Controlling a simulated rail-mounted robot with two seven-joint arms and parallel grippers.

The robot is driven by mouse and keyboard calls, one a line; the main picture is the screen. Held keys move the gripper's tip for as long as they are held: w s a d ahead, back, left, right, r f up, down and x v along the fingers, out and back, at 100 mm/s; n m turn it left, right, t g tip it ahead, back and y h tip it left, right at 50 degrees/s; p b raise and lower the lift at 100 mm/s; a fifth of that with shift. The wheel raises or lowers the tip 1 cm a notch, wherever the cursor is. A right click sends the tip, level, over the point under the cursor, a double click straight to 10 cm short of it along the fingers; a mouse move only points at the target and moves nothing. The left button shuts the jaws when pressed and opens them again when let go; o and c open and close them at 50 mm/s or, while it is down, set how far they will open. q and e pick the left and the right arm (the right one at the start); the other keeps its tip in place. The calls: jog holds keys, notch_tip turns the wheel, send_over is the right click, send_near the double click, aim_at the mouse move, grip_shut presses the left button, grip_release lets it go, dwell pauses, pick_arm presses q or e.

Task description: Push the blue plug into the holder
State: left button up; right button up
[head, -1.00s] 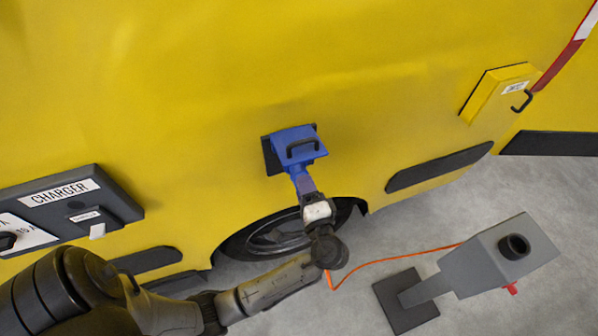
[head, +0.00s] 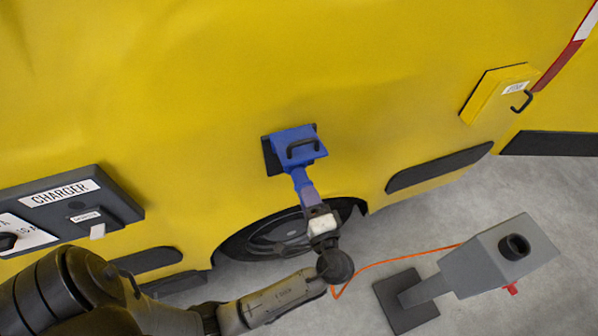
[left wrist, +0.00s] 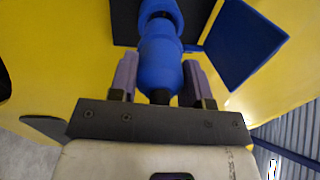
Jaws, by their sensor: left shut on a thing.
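The blue plug (left wrist: 160,68) is a thick rounded body with a black tail end, seen in the left wrist view. My left gripper (head: 304,184) is shut on it, one purple-grey finger on each side. The plug's far end meets a blue round part of the holder (left wrist: 158,10) in front of a black plate; how deep it sits I cannot tell. In the head view the holder's blue lid (head: 293,143) with a dark handle stands out from the yellow vehicle side and hides the plug's front. My right gripper is not in view.
A grey pedestal (head: 495,258) stands at the lower right, and an orange cable (head: 400,259) runs from it to near my left wrist. A charger panel (head: 60,205) is at the left. A yellow box with a handle (head: 495,92) is at the upper right. A wheel (head: 275,238) is behind my gripper.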

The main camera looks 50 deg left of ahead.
pick_arm(q)
jog(key=shift+d, duration=0.1)
dwell(0.3)
jog(key=v, duration=0.4)
dwell(0.5)
jog(key=shift+r, duration=0.1)
dwell(1.5)
